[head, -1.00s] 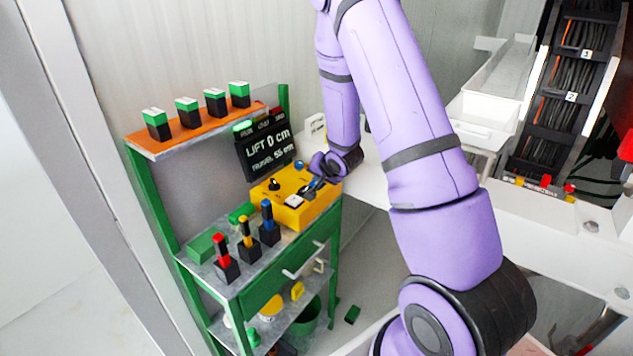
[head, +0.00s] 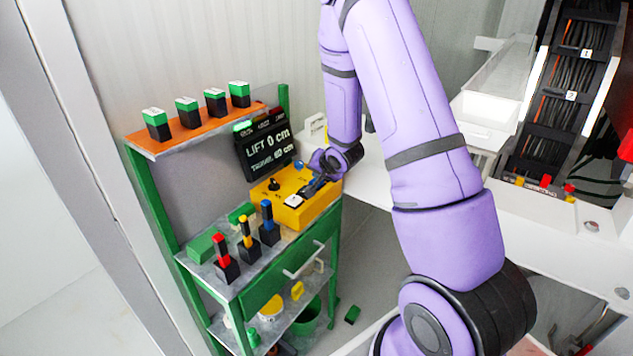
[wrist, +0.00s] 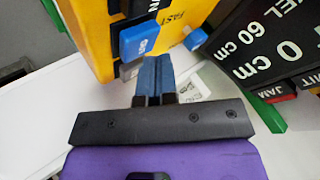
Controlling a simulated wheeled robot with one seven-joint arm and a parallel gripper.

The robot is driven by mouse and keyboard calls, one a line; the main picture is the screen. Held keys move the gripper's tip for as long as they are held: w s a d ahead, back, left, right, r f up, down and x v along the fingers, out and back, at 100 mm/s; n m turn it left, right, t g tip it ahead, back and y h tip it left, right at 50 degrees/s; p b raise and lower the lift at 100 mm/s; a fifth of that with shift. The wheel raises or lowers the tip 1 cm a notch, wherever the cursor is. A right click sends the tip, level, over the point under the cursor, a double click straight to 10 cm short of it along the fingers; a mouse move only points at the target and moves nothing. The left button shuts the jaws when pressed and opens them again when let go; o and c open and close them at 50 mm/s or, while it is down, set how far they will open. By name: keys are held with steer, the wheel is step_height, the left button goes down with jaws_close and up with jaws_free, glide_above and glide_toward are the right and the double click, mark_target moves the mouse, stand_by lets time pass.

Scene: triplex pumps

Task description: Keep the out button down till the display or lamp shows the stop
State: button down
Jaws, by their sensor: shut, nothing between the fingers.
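The yellow control box (head: 316,210) sits on the green bench, with a black knob, a white part and blue buttons on it. My gripper (head: 313,188) is shut and empty at the box's right side. In the wrist view its blue fingertips (wrist: 153,62) are right at a blue lettered button (wrist: 139,40), whose lettering is hard to read; I cannot tell whether they press it. A second blue button (wrist: 195,40) is beside it. The black display (head: 266,150) reads LIFT 0 cm and TRAVEL 60 cm. A green lamp (head: 243,126) is bright at its top left.
Red, yellow and blue-topped handles (head: 226,262) stand at the bench front. Several green-topped blocks (head: 187,112) stand on the orange shelf (head: 200,137) above. A white counter (head: 375,170) lies behind and right of my gripper. A cable rack (head: 560,100) stands at the far right.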

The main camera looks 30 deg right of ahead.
steer(key=shift+r, duration=0.45)
steer(key=shift+r, duration=2.5)
